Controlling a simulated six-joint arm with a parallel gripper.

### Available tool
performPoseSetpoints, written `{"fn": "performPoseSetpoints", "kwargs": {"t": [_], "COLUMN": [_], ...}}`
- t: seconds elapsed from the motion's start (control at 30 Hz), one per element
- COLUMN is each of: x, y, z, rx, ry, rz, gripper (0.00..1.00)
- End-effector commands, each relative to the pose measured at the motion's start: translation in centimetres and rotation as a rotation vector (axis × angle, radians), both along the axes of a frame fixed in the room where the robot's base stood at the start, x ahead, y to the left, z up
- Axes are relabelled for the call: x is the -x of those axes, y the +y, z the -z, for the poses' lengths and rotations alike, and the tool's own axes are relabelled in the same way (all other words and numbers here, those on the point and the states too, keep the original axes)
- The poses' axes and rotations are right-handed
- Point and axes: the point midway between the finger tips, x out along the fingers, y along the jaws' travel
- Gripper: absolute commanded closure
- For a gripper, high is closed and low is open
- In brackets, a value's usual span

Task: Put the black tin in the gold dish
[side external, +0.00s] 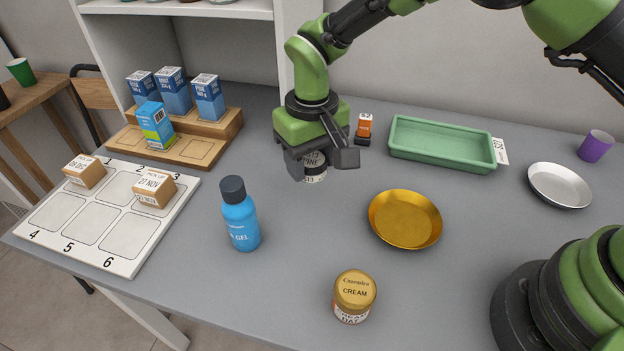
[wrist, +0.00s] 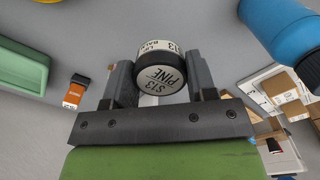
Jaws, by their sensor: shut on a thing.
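In the wrist view only a sliver of gold shows at the top edge.
A blue gel bottle (side external: 240,214) stands left of the dish, and a gold-lidded cream jar (side external: 353,296) stands in front. A numbered white board (side external: 103,214) is at left.

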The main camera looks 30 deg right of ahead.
Motion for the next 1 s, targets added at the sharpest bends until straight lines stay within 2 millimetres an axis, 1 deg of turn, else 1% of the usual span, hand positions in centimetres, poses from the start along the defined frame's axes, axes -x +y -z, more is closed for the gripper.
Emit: {"fn": "performPoseSetpoints", "kwargs": {"t": [0.03,0.13,0.27,0.37,0.43,0.57,0.7,0.8,0.9,1.0], "x": [-0.1,-0.1,0.1,0.5,1.2,3.0,5.8,7.7,9.4,10.5], "y": [0.0,0.0,-0.2,-1.1,-2.1,-4.7,-7.4,-9.0,-10.1,-10.9], "z": [-0.9,-1.9,-2.4,-2.5,-2.5,-2.6,-2.8,-2.9,-3.0,-3.0], "rx": [-0.001,0.0,0.001,0.003,0.003,0.004,0.003,0.001,0.0,0.0], "ry": [-0.003,-0.002,0.001,0.003,0.003,0.005,0.003,0.001,0.0,-0.001], "rz": [0.0,-0.001,0.001,0.004,0.009,0.023,0.039,0.05,0.06,0.066], "gripper": [0.72,0.72,0.72,0.72,0.72,0.72,0.72,0.72,0.72,0.72]}}
